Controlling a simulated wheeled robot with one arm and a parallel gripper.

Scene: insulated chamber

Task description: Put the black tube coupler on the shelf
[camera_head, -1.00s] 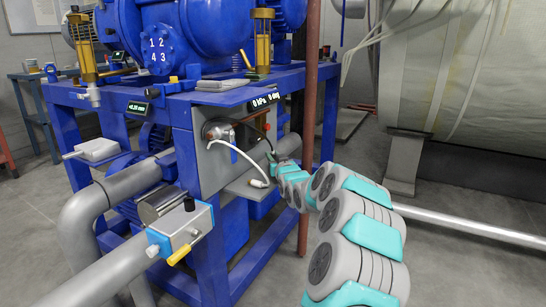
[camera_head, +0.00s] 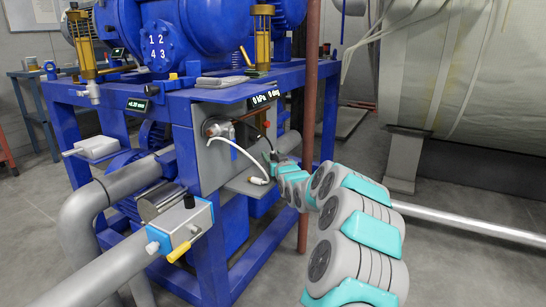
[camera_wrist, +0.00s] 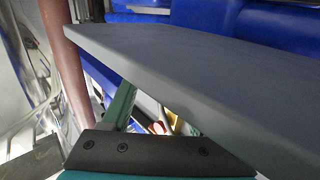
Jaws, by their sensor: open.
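My gripper (camera_head: 273,158) is open at the right end of the blue frame's grey panel, beside the grey shelf (camera_head: 243,186). A white hose runs from a silver fitting (camera_head: 222,130) down to a white end (camera_head: 258,181) at the shelf.
A red-brown post (camera_head: 308,130) stands close to the right of my gripper. Grey pipes and a yellow-handled valve (camera_head: 180,232) are at the lower left. A large pale wrapped cylinder (camera_head: 445,75) fills the right. Floor space is free between frame and cylinder.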

